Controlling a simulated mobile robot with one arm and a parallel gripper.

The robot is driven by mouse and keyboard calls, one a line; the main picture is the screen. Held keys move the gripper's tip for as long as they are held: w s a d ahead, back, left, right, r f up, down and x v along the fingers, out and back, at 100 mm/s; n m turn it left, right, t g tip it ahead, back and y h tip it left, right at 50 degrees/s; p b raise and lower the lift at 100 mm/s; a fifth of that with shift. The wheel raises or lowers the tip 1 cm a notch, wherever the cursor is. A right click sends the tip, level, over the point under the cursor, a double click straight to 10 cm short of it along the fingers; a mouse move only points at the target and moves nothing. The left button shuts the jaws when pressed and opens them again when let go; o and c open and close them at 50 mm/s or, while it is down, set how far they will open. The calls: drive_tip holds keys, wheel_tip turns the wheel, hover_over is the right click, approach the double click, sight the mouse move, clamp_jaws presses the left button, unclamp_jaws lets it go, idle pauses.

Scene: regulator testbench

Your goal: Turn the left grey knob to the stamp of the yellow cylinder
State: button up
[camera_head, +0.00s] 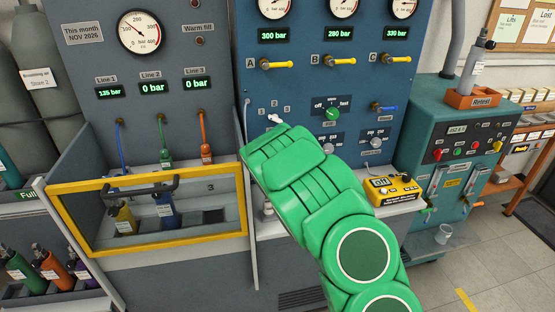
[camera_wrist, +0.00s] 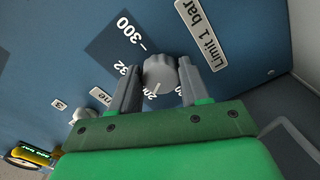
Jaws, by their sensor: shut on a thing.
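The left grey knob (camera_wrist: 160,76) sits on the blue panel above the "Limit 1 bar" plate. My gripper (camera_wrist: 158,69) is shut on it, one finger on each side. A white line on the knob points toward the bottom of the wrist view, near numbers partly covered by the fingers; "300" is readable. In the head view my arm hides the gripper and part of this knob's dial (camera_head: 334,137). The yellow cylinder (camera_head: 122,217) stands behind the yellow-framed guard at the left; its stamp is too small to read.
The second grey knob (camera_head: 376,143) is right of the left one. A green knob (camera_head: 331,113) is above, and a white line selector (camera_head: 275,120) up and left. A yellow device (camera_head: 394,188) lies on the ledge below. A blue cylinder (camera_head: 165,208) stands beside the yellow one.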

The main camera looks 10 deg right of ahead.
drive_tip(key=shift+f, duration=0.15)
drive_tip(key=o, duration=1.1)
drive_tip(key=shift+c, duration=0.2)
drive_tip(key=shift+s, duration=0.15)
drive_tip(key=s, duration=0.7)
drive_tip(key=shift+s, duration=0.25)
